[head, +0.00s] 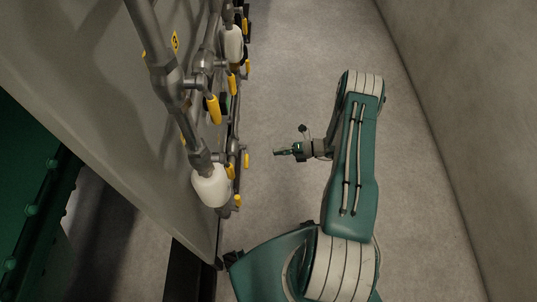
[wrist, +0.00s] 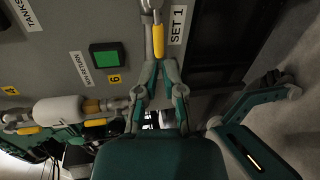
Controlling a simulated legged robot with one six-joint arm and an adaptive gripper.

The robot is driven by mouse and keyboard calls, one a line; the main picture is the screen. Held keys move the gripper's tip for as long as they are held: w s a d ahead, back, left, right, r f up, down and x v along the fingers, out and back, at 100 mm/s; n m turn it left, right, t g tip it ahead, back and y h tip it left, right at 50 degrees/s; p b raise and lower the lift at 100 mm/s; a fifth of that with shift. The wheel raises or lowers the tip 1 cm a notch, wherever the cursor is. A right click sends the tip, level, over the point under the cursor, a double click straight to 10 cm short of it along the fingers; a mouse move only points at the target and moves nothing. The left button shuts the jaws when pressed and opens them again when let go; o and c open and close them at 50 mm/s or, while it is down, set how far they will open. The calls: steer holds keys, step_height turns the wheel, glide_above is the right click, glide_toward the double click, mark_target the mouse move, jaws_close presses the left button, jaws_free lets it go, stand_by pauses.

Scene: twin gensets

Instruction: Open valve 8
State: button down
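Several valves with yellow handles line the grey panel at the left of the head view. One yellow handle (head: 246,160) points out toward my gripper (head: 280,152), with floor visible between them. In the wrist view, my gripper (wrist: 160,66) has its two fingers apart and empty. A yellow handle (wrist: 158,42) on a metal pipe stands just beyond the fingertips, in line with the gap, beside a "SET 1" label (wrist: 178,25). I cannot read a number 8, so I cannot tell which handle is valve 8.
The panel (head: 95,80) carries pipes and white cylinders (head: 211,186). The wrist view shows a green square (wrist: 106,56) and yellow tags with 6 (wrist: 115,79) and 4 (wrist: 10,90). A wall (head: 455,120) stands at the right. Clear floor (head: 300,60) lies between.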

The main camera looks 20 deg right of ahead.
step_height(320, 180, down, 7)
steer(key=s+a+n, duration=0.2)
steer(key=n, duration=1.6)
steer(key=w+a+r, duration=0.2)
steer(key=w+a, duration=0.1)
steer(key=a, duration=0.5)
steer(key=shift+w+a+r, duration=0.3)
steer(key=shift+a, duration=0.1)
steer(key=shift+s+r+m, duration=0.1)
steer(key=shift+r+m, duration=0.2)
steer(key=shift+r, duration=0.2)
steer(key=shift+d, duration=0.15)
